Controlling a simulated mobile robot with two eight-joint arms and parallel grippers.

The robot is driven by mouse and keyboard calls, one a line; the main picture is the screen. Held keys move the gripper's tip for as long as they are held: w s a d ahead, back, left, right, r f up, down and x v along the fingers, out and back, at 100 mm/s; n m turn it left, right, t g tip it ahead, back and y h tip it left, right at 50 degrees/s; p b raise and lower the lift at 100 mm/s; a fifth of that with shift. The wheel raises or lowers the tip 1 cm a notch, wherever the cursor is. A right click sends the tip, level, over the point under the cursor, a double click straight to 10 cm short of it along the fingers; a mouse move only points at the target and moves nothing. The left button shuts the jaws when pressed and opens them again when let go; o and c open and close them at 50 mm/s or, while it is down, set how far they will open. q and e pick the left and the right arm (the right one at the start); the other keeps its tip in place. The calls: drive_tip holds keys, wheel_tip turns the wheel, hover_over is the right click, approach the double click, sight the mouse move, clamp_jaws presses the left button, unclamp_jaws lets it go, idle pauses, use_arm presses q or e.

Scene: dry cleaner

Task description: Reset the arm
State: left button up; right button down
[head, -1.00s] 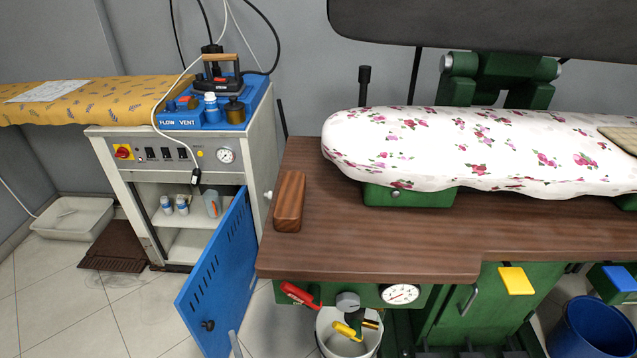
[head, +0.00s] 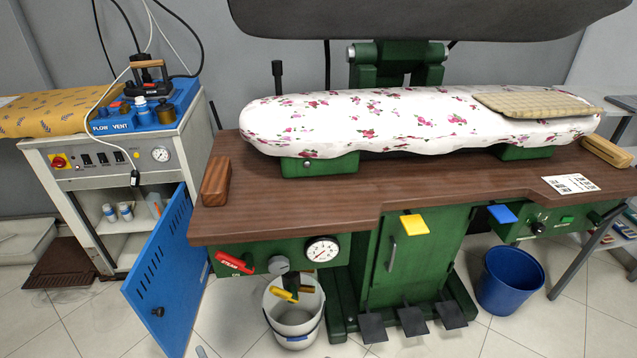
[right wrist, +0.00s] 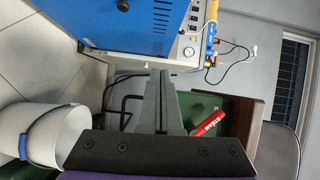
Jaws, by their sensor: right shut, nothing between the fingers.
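My right gripper (right wrist: 162,85) shows in the right wrist view, its two grey fingers shut together with nothing between them. It points toward the white steam cabinet, with the green press panel beside it. In the head view only a small grey tip (head: 201,352) shows at the bottom edge, below the blue cabinet door, apart from everything. My left gripper is in neither view now.
The wooden press table (head: 300,207) carries a floral padded board (head: 360,115). An open blue door (head: 165,270) juts out at left. A white bucket (head: 293,325) and a blue bucket (head: 510,280) stand on the floor. Pedals (head: 412,320) stick out below.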

drive_tip(key=w+d+r+n+g+h, duration=0.2)
drive_tip(key=w+d+r+n, duration=0.2)
drive_tip(key=w+d+r, duration=0.45)
drive_tip(key=s+d+r+n+g+h, duration=0.1)
drive_tip(key=s+d+n, duration=0.1)
drive_tip(key=d, duration=0.6)
drive_tip(key=s+d+r+n+g+h, duration=0.1)
drive_tip(key=s+d+r+g+h, duration=0.1)
drive_tip(key=d, duration=0.5)
drive_tip(key=s+d+n+g+h, duration=0.3)
drive_tip(key=s+d+g+h, duration=0.25)
drive_tip(key=s+d, duration=1.65)
use_arm(q)
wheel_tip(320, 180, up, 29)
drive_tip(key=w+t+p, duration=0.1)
drive_tip(key=p, duration=2.5)
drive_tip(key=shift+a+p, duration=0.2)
drive_tip(key=shift+p, duration=0.1)
use_arm(e)
wheel_tip(320, 180, up, 29)
drive_tip(key=w+t, duration=0.1)
drive_tip(key=shift+d+r+t, duration=0.2)
drive_tip(key=shift+d+t, duration=0.15)
drive_tip(key=shift+d, duration=0.1)
